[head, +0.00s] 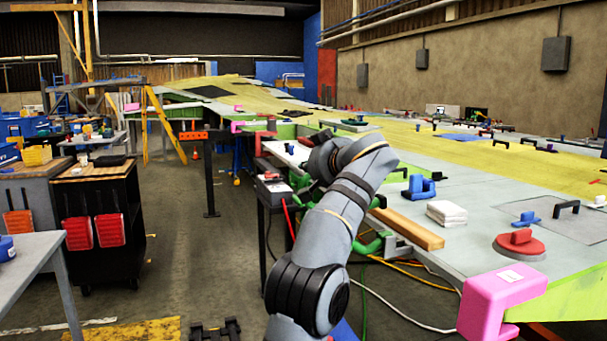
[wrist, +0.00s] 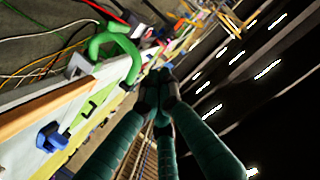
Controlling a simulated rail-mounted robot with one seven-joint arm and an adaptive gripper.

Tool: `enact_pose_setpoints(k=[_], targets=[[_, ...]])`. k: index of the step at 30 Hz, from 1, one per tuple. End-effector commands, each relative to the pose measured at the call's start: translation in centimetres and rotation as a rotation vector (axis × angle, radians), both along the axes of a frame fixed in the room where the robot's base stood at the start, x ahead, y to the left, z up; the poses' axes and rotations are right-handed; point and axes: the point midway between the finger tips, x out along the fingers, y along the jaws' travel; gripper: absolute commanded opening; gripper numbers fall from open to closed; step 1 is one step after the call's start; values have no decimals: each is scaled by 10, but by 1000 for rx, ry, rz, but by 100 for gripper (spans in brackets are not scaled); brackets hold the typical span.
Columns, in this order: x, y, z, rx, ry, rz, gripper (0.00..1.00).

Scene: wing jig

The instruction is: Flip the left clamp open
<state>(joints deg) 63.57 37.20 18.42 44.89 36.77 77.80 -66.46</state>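A green C-shaped clamp (wrist: 117,50) grips the edge of the wing table in the wrist view, at the upper left. In the head view, a green clamp (head: 374,244) sits on the table's near edge, partly behind my arm. More green (head: 303,183) shows farther left along that edge, partly hidden by my wrist. I cannot tell for sure which is the left clamp or how its handle stands. My gripper (wrist: 158,90) has its dark fingertips together, with nothing visible between them, apart from the clamp and to its right in the wrist view. The head view hides the fingertips.
A wooden bar (head: 408,229), blue tool (head: 420,187), white cloths (head: 446,212) and red round tool (head: 520,243) lie on the table. A pink corner guard (head: 497,300) covers the near corner. A small box (head: 272,188) stands left of my wrist. Cables hang below the edge.

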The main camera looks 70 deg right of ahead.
Motion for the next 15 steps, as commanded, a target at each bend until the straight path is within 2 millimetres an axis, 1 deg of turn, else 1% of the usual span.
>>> enact_pose_setpoints(k=[1, 3, 6, 15], targets=[[-5, 5, 1, -2, 1, -2, 0], [-9, 10, 3, -1, 0, -1, 0], [-13, 15, 5, -1, 1, 0, 0], [-13, 17, 6, 0, -1, 2, 0]])
